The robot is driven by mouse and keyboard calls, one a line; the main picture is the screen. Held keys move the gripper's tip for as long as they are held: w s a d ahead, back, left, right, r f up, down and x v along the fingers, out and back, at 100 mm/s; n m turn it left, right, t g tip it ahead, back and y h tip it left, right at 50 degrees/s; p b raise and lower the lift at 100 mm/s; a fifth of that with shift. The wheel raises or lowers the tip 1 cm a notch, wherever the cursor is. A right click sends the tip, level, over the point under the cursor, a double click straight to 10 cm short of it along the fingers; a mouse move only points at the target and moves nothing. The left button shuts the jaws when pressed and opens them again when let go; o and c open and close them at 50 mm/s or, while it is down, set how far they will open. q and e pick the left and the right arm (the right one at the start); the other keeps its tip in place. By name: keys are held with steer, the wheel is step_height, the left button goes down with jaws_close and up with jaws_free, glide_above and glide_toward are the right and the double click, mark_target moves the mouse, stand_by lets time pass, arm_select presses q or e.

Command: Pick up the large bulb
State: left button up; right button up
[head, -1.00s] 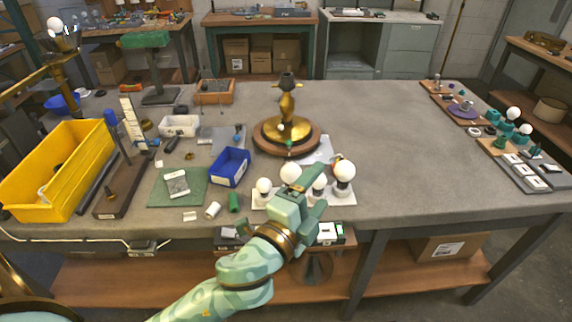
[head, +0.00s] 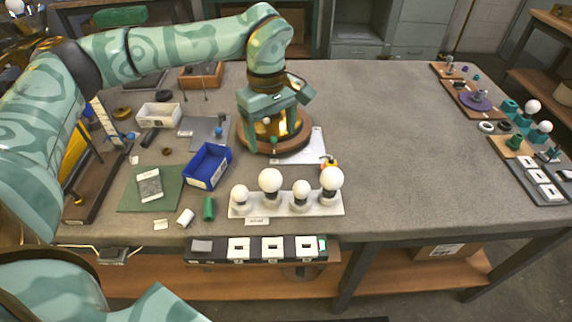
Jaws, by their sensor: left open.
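Several white bulbs stand upright in a row on a white holder (head: 262,212) near the table's front edge. Two look larger: one large bulb (head: 270,180) second from the left, and another large bulb (head: 332,179) at the right end. A smaller bulb (head: 240,193) is at the left end and another smaller bulb (head: 301,188) is third. My left gripper (head: 274,118) is open, pointing down in front of the brass lamp base (head: 284,142), behind the bulbs. It hides most of the lamp's stem. No bulb is in it. My right gripper is not in view.
A blue bin (head: 208,168) and a green mat (head: 140,197) lie left of the bulbs. A black strip with white squares (head: 255,250) is at the front edge. Boards with small parts (head: 525,150) line the right side. The table's middle right is clear.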

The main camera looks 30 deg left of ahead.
arm_select(q)
steer(key=a, duration=0.1)
steer(key=b, duration=0.2)
glide_above(270, 172)
step_height(270, 172, down, 5)
steer(key=shift+a, duration=0.15)
steer(key=f, duration=0.4)
steer(key=shift+w+f+b, duration=0.3)
steer(key=shift+f+b, duration=0.1)
steer(key=shift+s+f, duration=0.15)
steer(key=shift+f, duration=0.2)
step_height(270, 172, down, 5)
steer(key=shift+s+f+b, duration=0.1)
steer(key=shift+s+b, duration=0.05)
steer(key=shift+b, duration=0.8)
steer(key=shift+c, duration=0.5)
steer(key=c, duration=0.8)
